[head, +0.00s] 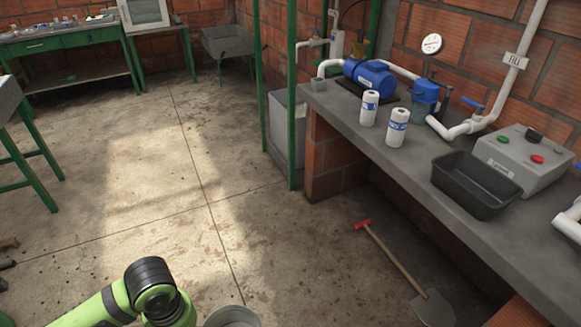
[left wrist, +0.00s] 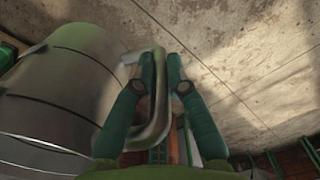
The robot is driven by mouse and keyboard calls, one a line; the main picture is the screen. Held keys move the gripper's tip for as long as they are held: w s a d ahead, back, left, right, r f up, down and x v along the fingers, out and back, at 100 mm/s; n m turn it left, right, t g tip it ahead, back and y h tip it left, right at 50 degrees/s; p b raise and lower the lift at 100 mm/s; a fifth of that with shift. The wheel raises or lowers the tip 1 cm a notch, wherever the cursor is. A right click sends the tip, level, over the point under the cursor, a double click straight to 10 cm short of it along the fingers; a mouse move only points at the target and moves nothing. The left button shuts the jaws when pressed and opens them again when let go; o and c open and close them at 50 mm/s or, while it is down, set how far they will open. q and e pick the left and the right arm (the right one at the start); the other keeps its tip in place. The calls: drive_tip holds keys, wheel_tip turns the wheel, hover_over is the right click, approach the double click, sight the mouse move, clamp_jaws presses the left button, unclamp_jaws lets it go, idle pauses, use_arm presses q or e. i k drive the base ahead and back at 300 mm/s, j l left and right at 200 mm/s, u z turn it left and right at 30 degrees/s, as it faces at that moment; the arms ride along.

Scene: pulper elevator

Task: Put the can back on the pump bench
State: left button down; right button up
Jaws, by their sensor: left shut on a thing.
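My left gripper (left wrist: 160,68) is shut on the bent handle of a grey metal can (left wrist: 55,95). The can's round body fills the left of the left wrist view and looks tilted there. In the head view only the can's top (head: 233,317) shows at the bottom edge, beside my green left arm. The rest of the can and the gripper are cut off. The pump bench (head: 345,118), a grey counter on brick, runs along the right side. It is well apart from the can. My right gripper is not seen.
On the bench stand a blue pump (head: 370,76), two white bottles (head: 397,127), a black tray (head: 476,184) and a grey control box (head: 525,155). A shovel (head: 400,262) lies on the floor before it. A green post (head: 291,100) stands near its far end. Mid-floor is clear.

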sight(347, 110)
drive_tip(key=i+z, duration=0.2)
drive_tip(key=i, duration=0.25)
drive_tip(key=i+j+z, duration=0.2)
drive_tip(key=i, duration=0.25)
drive_tip(key=i+j+z, duration=0.2)
drive_tip(key=i, duration=0.25)
